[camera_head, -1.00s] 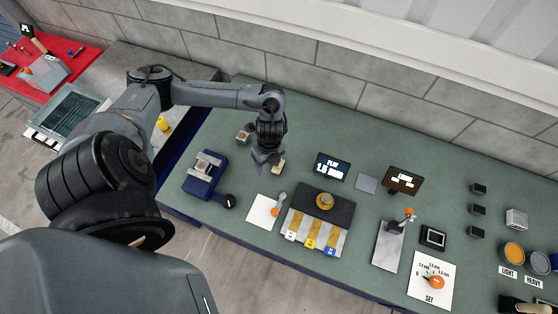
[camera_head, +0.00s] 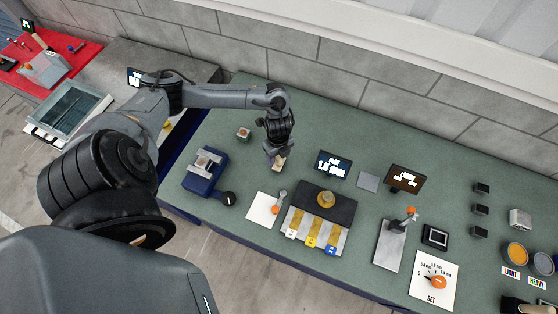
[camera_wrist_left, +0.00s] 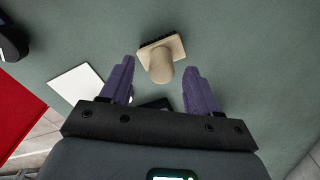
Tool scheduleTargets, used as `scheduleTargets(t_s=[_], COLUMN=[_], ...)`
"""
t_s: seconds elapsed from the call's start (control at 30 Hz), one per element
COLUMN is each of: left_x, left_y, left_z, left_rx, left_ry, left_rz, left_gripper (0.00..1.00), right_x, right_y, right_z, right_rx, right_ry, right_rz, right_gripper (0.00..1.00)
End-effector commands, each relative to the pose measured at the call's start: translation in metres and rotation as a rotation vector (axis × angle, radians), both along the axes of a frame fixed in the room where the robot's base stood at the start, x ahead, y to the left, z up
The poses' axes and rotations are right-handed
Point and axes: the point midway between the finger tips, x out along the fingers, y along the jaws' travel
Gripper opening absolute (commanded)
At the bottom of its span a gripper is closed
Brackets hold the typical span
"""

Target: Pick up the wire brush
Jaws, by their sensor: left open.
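The wire brush (camera_wrist_left: 160,50) has a beige block with a dark bristle edge and a rounded beige handle. It is on the green table, and it also shows in the head view (camera_head: 279,164) just below my left gripper, partly covered by it. My left gripper (camera_wrist_left: 159,86) is open, with two purple fingers. In the left wrist view the brush handle lies just beyond and between the fingertips, with a gap on each side. Nothing is held.
A blue device (camera_head: 205,175) stands left of the brush, and a small block (camera_head: 243,134) lies behind it to the left. A white card (camera_head: 264,209) and a dark tray with yellow strips (camera_head: 342,208) lie in front. Screens (camera_head: 332,165) stand to the right.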

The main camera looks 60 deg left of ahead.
Motion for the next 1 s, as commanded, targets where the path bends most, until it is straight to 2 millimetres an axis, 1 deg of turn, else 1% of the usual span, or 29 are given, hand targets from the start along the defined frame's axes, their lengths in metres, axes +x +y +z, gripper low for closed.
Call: scheduleTargets(t_s=[0.1,0.2,0.33,0.53,0.93,1.0], left_x=[0.002,0.002,0.002,0.002,0.002,0.002], left_y=[-0.001,0.000,0.000,0.000,0.000,0.000], left_z=[-0.016,-0.025,-0.030,-0.030,-0.030,-0.029], left_rx=[0.000,0.001,0.001,0.001,0.001,0.001], left_ry=[0.002,0.000,-0.001,-0.001,-0.001,-0.002], left_rz=[0.001,0.001,0.000,-0.001,-0.001,-0.001], left_gripper=[0.61,0.61,0.61,0.61,0.00,0.00], right_x=[0.000,0.000,0.000,0.000,0.000,0.000], right_y=[0.001,0.001,0.001,0.001,-0.002,-0.002], right_z=[0.001,0.001,0.001,0.001,0.001,0.001], right_rx=[0.003,0.003,0.003,0.002,-0.007,-0.007], right_ry=[-0.001,-0.001,-0.001,-0.001,0.000,0.000], right_rz=[-0.002,-0.002,-0.002,0.000,0.005,0.005], right_gripper=[0.43,0.43,0.43,0.43,0.43,0.43])
